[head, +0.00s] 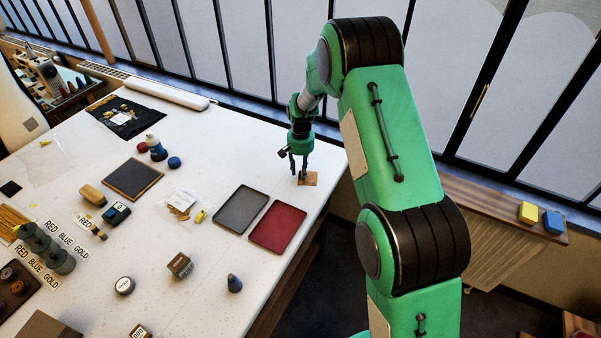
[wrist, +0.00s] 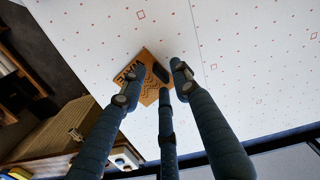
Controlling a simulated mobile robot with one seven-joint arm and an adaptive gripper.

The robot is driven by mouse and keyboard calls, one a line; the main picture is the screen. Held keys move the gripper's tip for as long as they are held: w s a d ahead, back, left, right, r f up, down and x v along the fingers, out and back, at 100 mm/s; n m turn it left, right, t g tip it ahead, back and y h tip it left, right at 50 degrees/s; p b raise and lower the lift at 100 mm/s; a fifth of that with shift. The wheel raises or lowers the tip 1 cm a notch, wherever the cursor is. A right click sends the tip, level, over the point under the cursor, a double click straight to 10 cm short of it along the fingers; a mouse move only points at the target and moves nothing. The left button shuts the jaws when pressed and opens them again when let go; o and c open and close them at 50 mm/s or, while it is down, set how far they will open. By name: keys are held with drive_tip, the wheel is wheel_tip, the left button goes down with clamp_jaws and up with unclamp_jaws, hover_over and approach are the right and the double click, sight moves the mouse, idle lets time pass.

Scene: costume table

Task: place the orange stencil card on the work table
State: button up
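The orange stencil card (head: 312,180) lies on the white work table (head: 205,158), near its far right corner. In the wrist view the card (wrist: 151,92) shows dark lettering, a wavy pattern and a dark raised piece on top. My gripper (head: 298,175) points down right over the card. Its three fingers (wrist: 158,80) are spread around the dark piece, with gaps visible between them and it. I cannot tell whether the fingertips touch the card. Part of the card is hidden behind the fingers.
A grey tray (head: 241,209) and a red tray (head: 276,227) lie on the table in front of the card. The table's right edge is close to the card. Below the window, a wooden ledge holds a yellow block (head: 527,212) and a blue block (head: 553,222).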

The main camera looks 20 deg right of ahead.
wheel_tip(320, 180, up, 11)
idle(0.5)
idle(0.5)
drive_tip(key=s+a+r+n+t, duration=0.1)
drive_tip(key=s+r, duration=0.8)
drive_tip(key=r, duration=0.3)
drive_tip(key=s+a+r+n+t, duration=0.1)
drive_tip(key=s+r+t, duration=0.1)
drive_tip(key=s+r, duration=0.95)
drive_tip(key=s+a+r+n+t, duration=0.1)
drive_tip(key=s+r, duration=0.2)
drive_tip(key=s, duration=1)
drive_tip(key=s+a+r+n+t, duration=0.1)
drive_tip(key=s+r, duration=0.2)
drive_tip(key=s, duration=1)
drive_tip(key=shift+s+r+t, duration=0.15)
drive_tip(key=shift+s+t, duration=0.15)
